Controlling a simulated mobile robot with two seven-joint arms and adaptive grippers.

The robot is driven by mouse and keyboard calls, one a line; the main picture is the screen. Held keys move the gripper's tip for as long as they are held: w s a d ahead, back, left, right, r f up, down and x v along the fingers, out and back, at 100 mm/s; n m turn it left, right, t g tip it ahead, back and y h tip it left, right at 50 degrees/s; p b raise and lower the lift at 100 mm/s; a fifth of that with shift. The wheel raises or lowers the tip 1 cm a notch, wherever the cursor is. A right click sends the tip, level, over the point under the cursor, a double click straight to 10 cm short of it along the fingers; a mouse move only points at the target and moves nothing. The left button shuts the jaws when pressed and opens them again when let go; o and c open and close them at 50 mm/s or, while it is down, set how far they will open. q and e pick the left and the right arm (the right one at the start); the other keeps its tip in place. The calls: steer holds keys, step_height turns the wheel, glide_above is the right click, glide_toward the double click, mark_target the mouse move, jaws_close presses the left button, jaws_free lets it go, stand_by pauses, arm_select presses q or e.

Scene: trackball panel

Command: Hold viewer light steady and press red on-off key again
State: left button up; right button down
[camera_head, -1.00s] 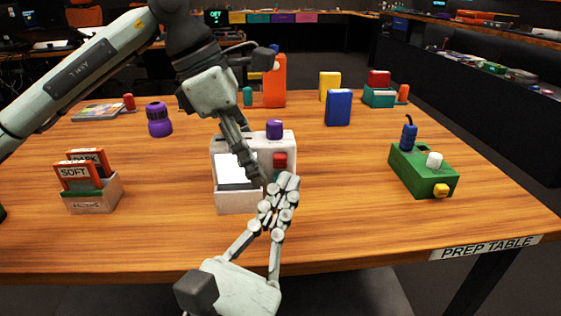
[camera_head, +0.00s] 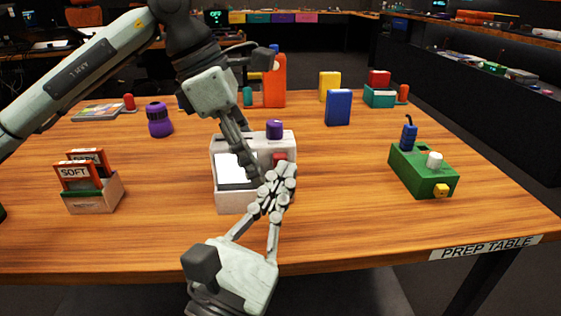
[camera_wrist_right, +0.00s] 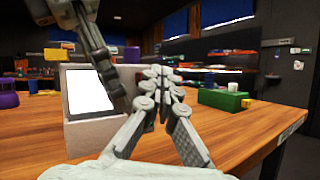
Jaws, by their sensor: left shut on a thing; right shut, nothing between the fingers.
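The viewer light (camera_head: 232,203) is a white box on the wooden table with a bright white panel (camera_head: 232,172), a purple knob (camera_head: 274,130) on top and a red key (camera_head: 279,157) on its right side. The panel also shows bright in the right wrist view (camera_wrist_right: 90,93). My left gripper (camera_head: 256,178) comes down over the box and is shut on it; its fingers cover part of the front. My right gripper (camera_head: 286,170) is shut and empty, its fingertips at the red key and hiding its lower part. Contact there cannot be told.
A green box (camera_head: 415,178) with blue, white and yellow parts stands at right. A card holder (camera_head: 95,199) stands at left, a purple bottle (camera_head: 159,120) behind it. Blue (camera_head: 338,108) and orange (camera_head: 275,82) blocks stand farther back. The table between the viewer and green box is clear.

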steer(key=shift+w, duration=0.15)
stand_by(0.7)
steer(key=shift+w, duration=0.3)
steer(key=shift+w, duration=0.2)
stand_by(0.4)
arm_select(q)
steer(key=shift+s+r, duration=0.1)
steer(key=shift+s, duration=0.05)
arm_select(e)
steer(key=shift+w, duration=0.35)
stand_by(0.3)
steer(key=shift+f, duration=0.1)
steer(key=shift+s+f, duration=0.35)
steer(key=shift+s, duration=0.4)
steer(key=shift+s, duration=0.1)
